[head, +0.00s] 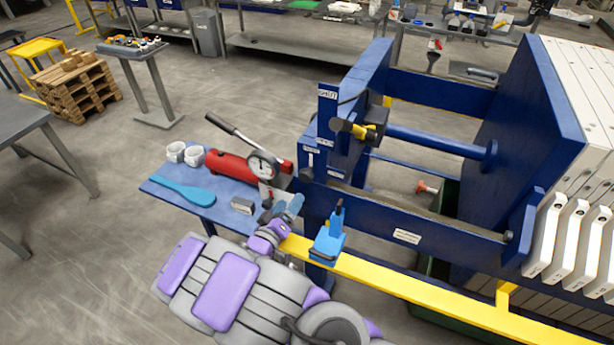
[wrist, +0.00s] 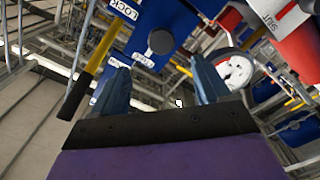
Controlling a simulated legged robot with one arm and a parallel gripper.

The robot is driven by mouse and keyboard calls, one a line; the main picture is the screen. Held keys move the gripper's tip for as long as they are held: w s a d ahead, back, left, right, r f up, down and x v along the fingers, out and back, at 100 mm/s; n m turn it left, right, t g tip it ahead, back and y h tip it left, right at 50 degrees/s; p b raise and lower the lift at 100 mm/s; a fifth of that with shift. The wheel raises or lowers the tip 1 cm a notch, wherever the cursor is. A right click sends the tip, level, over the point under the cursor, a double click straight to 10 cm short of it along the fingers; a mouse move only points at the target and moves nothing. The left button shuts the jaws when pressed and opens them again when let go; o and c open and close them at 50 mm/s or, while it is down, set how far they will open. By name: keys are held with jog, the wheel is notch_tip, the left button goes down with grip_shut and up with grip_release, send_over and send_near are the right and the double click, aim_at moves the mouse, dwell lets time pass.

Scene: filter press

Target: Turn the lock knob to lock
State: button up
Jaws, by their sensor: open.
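In the head view my gripper (head: 284,207) is near the blue press frame (head: 350,205), beside the gauge. Its fingers are small there and partly overlap the things behind.
A yellow lever with a black grip (wrist: 95,68) is left of the knob. A red pump (head: 230,167) with a gauge (head: 262,165) stands on a blue side table (head: 225,212). A yellow rail (head: 400,284) with a blue box (head: 328,246) runs along the press.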

aim_at(305, 179)
jog(key=x, duration=1.1)
jog(key=shift+f+b, duration=0.1)
jog(key=shift+b, duration=0.3)
jog(key=shift+w+a, duration=0.2)
jog(key=shift+w, duration=0.7)
jog(key=shift+d, duration=0.1)
jog(key=shift+d, duration=0.3)
jog(key=shift+c, duration=1.4)
jog(key=c, duration=0.8)
